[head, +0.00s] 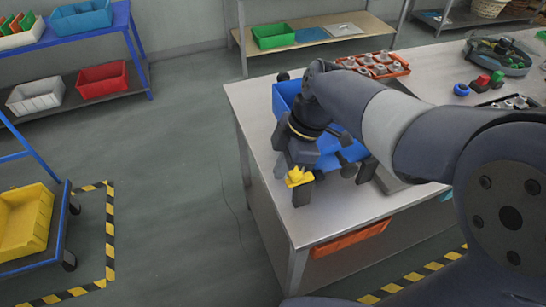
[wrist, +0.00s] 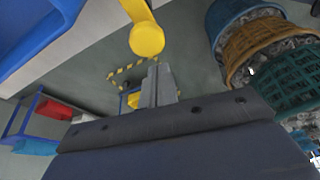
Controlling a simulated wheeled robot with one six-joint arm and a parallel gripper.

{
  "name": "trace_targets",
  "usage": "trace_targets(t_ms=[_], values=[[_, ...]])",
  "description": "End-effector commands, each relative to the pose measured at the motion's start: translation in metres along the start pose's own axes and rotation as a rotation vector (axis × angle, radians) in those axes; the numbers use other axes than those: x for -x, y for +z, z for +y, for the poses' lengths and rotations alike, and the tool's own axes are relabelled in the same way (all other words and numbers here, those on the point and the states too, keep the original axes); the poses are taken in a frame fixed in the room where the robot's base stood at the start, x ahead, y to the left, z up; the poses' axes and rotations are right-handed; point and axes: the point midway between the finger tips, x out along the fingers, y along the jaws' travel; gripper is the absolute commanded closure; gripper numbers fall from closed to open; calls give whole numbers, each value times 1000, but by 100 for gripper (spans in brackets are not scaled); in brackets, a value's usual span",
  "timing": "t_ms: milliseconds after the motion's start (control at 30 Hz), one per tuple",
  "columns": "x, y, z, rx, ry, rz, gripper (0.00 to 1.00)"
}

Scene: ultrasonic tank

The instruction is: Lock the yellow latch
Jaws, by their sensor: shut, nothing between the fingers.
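The yellow latch (head: 298,176) shows in the head view near the left front corner of the workbench, just below my dark wrist. In the wrist view a round yellow knob on a yellow arm (wrist: 147,38), which looks like part of the latch, hangs at top centre. My gripper (wrist: 157,84) is shut and empty, its fingers together just below the knob in the picture. I cannot tell whether the fingers touch the knob. The blue tank (head: 285,97) stands behind my wrist and is partly hidden by it.
An orange tray of parts (head: 385,66) and a dark round basin (head: 498,57) stand farther back on the workbench (head: 258,112). In the wrist view, blue, orange and green baskets (wrist: 287,92) stand at right.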

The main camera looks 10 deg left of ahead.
Motion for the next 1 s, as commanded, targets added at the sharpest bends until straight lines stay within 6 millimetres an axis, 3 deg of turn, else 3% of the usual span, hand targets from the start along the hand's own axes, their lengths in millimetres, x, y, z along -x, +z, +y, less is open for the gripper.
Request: trace_targets(t_ms=[533,800,1000], values=[[2,11,0,0,0,0,100],[13,42,6,-3,1,0,100],[15,47,6,0,-1,0,100]])
